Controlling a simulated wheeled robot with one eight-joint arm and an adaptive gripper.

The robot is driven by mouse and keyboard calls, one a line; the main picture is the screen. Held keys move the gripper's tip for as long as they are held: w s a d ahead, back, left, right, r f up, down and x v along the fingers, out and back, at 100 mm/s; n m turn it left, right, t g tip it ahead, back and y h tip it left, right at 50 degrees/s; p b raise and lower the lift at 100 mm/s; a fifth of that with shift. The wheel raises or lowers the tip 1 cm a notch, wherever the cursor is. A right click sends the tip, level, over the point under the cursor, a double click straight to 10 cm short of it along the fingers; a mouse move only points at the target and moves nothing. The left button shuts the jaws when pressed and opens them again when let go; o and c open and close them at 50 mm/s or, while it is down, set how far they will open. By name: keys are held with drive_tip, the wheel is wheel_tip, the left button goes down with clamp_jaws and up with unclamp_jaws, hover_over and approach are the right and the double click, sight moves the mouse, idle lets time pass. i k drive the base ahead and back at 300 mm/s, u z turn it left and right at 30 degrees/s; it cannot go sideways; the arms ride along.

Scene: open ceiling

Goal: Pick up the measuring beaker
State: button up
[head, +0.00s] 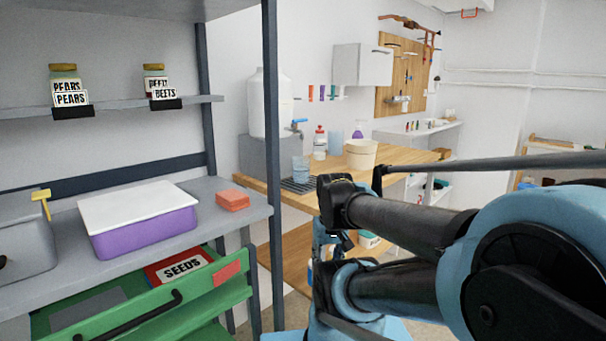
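A clear, bluish cup-like vessel (300,169), which looks like the measuring beaker, stands upright on a dark drying rack (298,186) below the tap of a white tank. It is small in the view, and I cannot make out any markings. A taller bluish container (335,142) stands farther back on the same wooden counter. My arm reaches in from the right and crosses in front of the counter, hiding part of it. I cannot make out my gripper's fingers anywhere in the view.
A metal shelf post (271,200) stands left of the counter. The near shelf holds a purple tub (145,230) and an orange block (232,200); a green drawer (190,297) is open below.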

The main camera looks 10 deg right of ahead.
sight(300, 164)
drive_tip(key=u, duration=1)
drive_tip(key=k, duration=1.2)
drive_tip(key=z, duration=1.5)
drive_tip(key=i, duration=1)
drive_tip(key=u, duration=0.05)
